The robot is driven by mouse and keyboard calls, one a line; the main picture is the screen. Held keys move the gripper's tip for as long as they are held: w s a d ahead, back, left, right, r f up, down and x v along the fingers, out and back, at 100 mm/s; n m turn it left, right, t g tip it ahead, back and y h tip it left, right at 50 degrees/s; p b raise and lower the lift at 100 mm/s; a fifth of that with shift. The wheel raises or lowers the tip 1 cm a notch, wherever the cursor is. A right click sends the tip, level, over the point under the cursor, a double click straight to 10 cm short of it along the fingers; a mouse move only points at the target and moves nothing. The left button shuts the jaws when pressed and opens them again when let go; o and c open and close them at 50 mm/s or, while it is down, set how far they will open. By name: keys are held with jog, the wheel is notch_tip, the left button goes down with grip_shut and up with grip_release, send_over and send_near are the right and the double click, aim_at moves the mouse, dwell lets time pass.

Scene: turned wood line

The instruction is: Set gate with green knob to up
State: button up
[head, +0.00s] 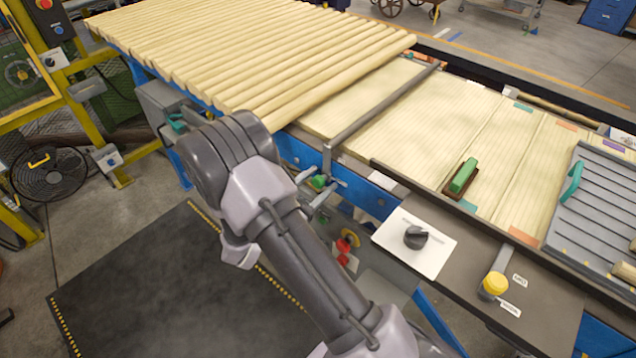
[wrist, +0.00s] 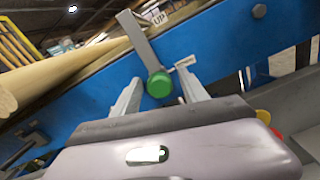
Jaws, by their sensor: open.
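The gate shows in the head view as a grey bar (head: 385,107) lying across the line, just past the row of round wooden rods. Its green knob (head: 318,182) is at the near side of the blue frame. In the wrist view the green knob (wrist: 159,84) is at the lower end of a flat grey lever (wrist: 138,36) that slants up and left. A white label reading UP (wrist: 158,19) is beside the lever's upper part. My gripper (wrist: 160,88) is open, with one finger on each side of the knob; I cannot tell whether they touch it.
The wooden rods (head: 270,50) fill the left of the line. A dark rotary knob (head: 416,237) on a white plate and a yellow knob (head: 495,284) are on the front panel. A red button (head: 343,245) is below the gate. A black mat (head: 170,290) covers the floor in front.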

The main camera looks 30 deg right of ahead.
grip_shut()
dwell(1.3)
